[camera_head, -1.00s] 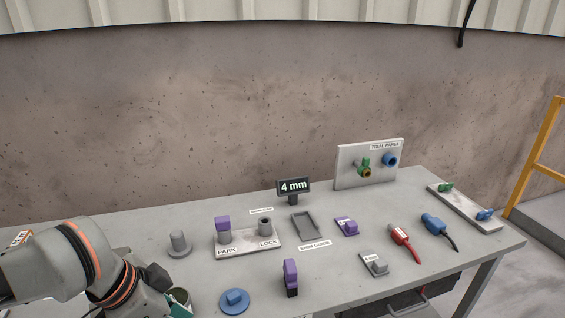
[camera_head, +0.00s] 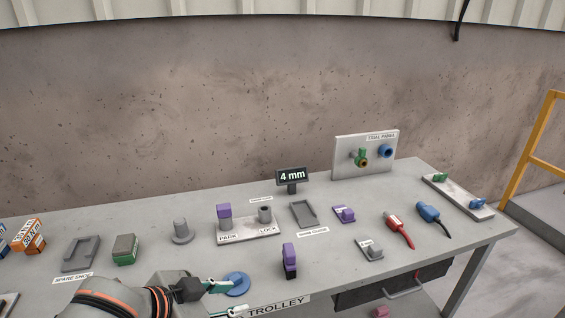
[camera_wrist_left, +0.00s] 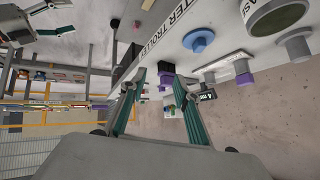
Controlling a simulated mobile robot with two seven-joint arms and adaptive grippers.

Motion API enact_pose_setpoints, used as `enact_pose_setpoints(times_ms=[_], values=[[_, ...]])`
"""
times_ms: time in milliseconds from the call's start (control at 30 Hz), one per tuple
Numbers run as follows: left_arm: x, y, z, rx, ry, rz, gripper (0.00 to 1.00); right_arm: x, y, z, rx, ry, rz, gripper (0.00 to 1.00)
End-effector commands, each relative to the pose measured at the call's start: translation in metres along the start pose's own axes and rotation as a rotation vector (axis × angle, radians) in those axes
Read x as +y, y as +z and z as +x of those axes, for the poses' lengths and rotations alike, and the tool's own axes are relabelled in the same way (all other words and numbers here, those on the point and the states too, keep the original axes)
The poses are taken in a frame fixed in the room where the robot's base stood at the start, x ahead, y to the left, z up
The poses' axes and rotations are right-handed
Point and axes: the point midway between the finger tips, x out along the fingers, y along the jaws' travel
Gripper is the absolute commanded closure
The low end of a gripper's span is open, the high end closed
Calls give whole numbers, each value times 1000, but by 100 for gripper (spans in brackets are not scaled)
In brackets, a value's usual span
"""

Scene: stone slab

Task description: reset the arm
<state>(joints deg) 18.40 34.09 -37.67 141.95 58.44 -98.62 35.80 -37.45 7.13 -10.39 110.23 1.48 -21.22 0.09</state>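A yellow railing (camera_head: 530,150) stands right.

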Motion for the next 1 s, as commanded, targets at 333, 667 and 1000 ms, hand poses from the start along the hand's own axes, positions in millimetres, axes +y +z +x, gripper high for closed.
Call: enact_pose_setpoints(times_ms=[333, 667, 1000], values=[[-43, 88, 4, -88, -304, -80, 69, 0, 1, 0, -2, -1, -1, 34], [-56, 233, -42, -429, -526, -79, 69, 0, 1, 0, -2, -1, -1, 34], [-36, 302, -42, -536, -548, -76, 69, 0, 1, 0, -2, -1, -2, 34]])
